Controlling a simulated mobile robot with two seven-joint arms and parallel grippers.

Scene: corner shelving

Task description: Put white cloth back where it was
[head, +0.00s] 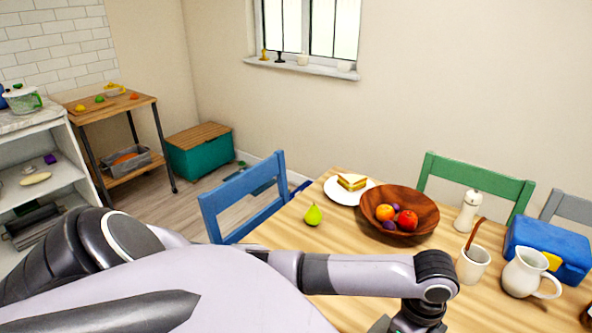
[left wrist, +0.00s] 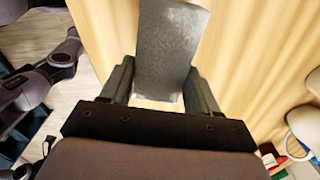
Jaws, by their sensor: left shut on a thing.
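The cloth is a flat, stiff-looking piece that sticks out beyond the fingers, over the wooden table (left wrist: 235,60). In the head view my left arm reaches across to the right over the near part of the table (head: 262,238). Its gripper is mostly cut off by the bottom edge there, and the cloth does not show. My right gripper is in neither view.
On the table are a green pear (head: 313,215), a sandwich plate (head: 340,194), a fruit bowl (head: 430,222), a cup (head: 472,266), a white pitcher (head: 522,275) and a blue box (head: 550,243). A blue chair (head: 240,190) stands at the left. A trolley (head: 140,103) and shelving (head: 50,168) stand farther left.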

